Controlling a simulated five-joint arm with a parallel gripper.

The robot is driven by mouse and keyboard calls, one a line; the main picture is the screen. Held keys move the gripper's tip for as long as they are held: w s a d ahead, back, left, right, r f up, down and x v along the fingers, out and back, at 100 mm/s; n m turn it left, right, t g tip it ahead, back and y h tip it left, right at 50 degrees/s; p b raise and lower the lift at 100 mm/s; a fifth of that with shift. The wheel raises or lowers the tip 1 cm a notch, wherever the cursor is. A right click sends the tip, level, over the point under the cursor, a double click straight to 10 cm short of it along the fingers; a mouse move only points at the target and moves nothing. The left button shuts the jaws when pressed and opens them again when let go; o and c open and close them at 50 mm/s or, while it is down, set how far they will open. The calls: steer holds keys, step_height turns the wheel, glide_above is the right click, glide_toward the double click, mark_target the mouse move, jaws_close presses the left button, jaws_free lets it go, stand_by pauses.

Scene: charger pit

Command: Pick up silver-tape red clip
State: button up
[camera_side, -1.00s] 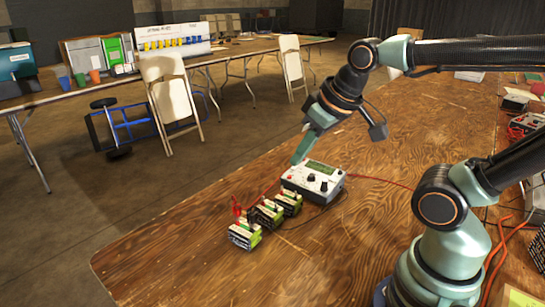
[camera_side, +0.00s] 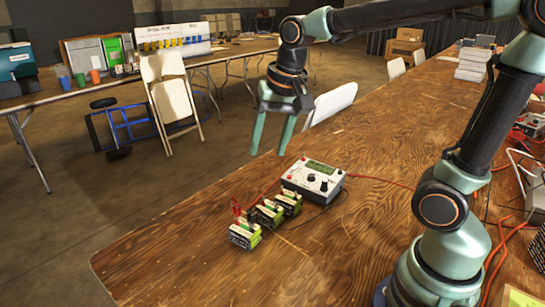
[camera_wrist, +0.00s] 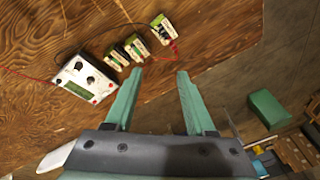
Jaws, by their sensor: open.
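A small red clip (camera_side: 236,207) is by the row of green-and-black batteries (camera_side: 244,236) on the wooden table. In the wrist view the red clip (camera_wrist: 173,45) shows at a battery's edge, with a red lead running from it. Silver tape is too small to make out. My gripper (camera_side: 267,152) is open and empty, fingers pointing down, well above the table and beyond the batteries in the side view. In the wrist view the clip lies just ahead of my open fingertips (camera_wrist: 160,72), apart from them.
A white meter (camera_side: 313,181) with knobs and a green screen stands right beside the batteries. Red and dark leads trail over the table. The table's front left (camera_side: 150,262) is clear. A folding chair (camera_side: 332,103) stands behind the far edge.

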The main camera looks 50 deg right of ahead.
mark_target(236, 203)
steer(key=w+a+f+m+g, duration=0.3)
steer(key=w+f+m, duration=0.3)
steer(key=w+m, duration=0.25)
steer(key=shift+m, duration=0.55)
steer(key=f, duration=1.1)
steer(key=shift+s+d+f, duration=0.15)
steer(key=shift+s+f, duration=0.1)
steer(key=shift+f, duration=0.15)
jaws_close()
